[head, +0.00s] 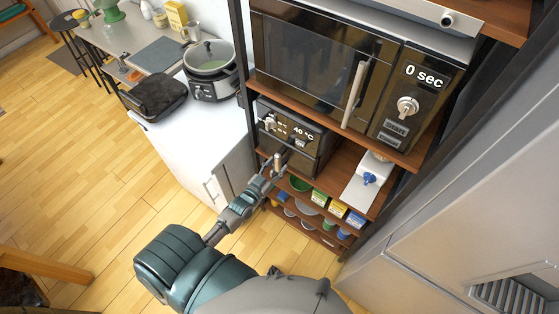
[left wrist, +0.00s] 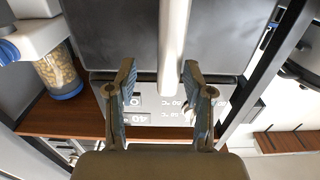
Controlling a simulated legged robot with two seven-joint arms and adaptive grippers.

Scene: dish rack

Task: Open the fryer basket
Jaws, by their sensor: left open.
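The fryer (head: 318,137) is a dark box with a knob and a "40 °C" display, on the shelf below the microwave. Its pale handle (head: 277,160) sticks out from the front. In the left wrist view the handle (left wrist: 173,45) is a light bar over the dark basket front (left wrist: 105,40). My left gripper (head: 283,170) is in front of the fryer. In the left wrist view its open fingers (left wrist: 158,85) stand on either side of the handle's line, with gaps. Contact is not visible. My right gripper is not in view.
The microwave (head: 310,55) is above the fryer. A dispenser (head: 365,185) with a blue part stands right of the fryer. Small boxes (head: 337,208) and bowls fill lower shelves. A white counter (head: 205,140) with a slow cooker (head: 212,75) is at left.

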